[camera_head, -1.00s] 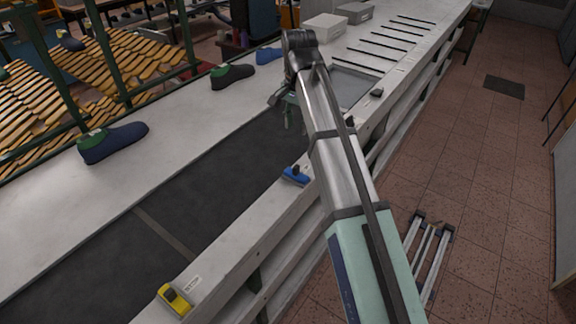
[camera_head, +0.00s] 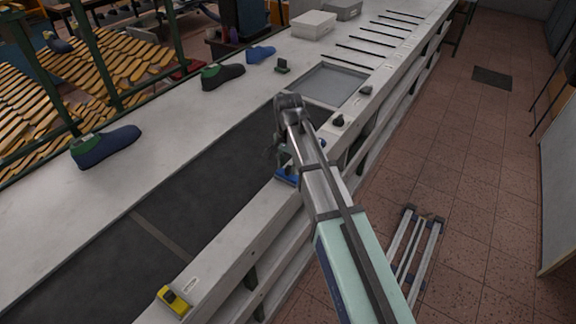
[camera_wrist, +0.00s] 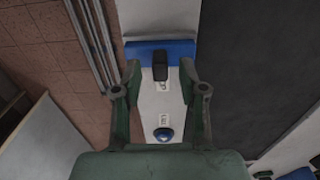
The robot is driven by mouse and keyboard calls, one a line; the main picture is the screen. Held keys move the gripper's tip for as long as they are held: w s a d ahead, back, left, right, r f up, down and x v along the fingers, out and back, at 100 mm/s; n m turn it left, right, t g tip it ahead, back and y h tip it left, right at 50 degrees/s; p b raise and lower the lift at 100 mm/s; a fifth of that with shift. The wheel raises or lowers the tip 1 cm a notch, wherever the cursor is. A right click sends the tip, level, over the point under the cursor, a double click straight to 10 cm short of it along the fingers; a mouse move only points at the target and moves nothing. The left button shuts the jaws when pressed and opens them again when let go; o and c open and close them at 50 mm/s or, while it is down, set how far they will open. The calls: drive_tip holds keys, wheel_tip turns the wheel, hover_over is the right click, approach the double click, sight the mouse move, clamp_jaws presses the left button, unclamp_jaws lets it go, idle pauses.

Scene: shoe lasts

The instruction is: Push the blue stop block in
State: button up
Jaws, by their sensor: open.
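The blue stop block (camera_head: 286,177) sits on the pale ledge between the dark belt and the floor side. My arm and gripper partly cover it in the head view. In the wrist view the block (camera_wrist: 146,47) is a wide blue bar at the top, with a dark upright knob (camera_wrist: 160,66) at its middle. My gripper (camera_wrist: 160,70) is open, with one finger on each side of the knob and a visible gap to each. In the head view my gripper (camera_head: 283,152) is over the block; I cannot tell whether it touches.
A yellow block (camera_head: 173,301) sits farther down the ledge. Dark knobs (camera_head: 339,120) stand up the ledge. Shoe lasts (camera_head: 106,146) stand across the dark belt (camera_head: 190,205).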

drive_tip(key=shift+f, duration=0.9)
clamp_jaws()
drive_tip(key=shift+a, duration=0.1)
drive_tip(key=w+a, duration=0.1)
drive_tip(key=a, duration=0.1)
drive_tip(key=w+a, duration=0.2)
drive_tip(key=shift+a, duration=0.2)
drive_tip(key=shift+r, duration=0.1)
unclamp_jaws()
drive_tip(key=shift+a, duration=0.1)
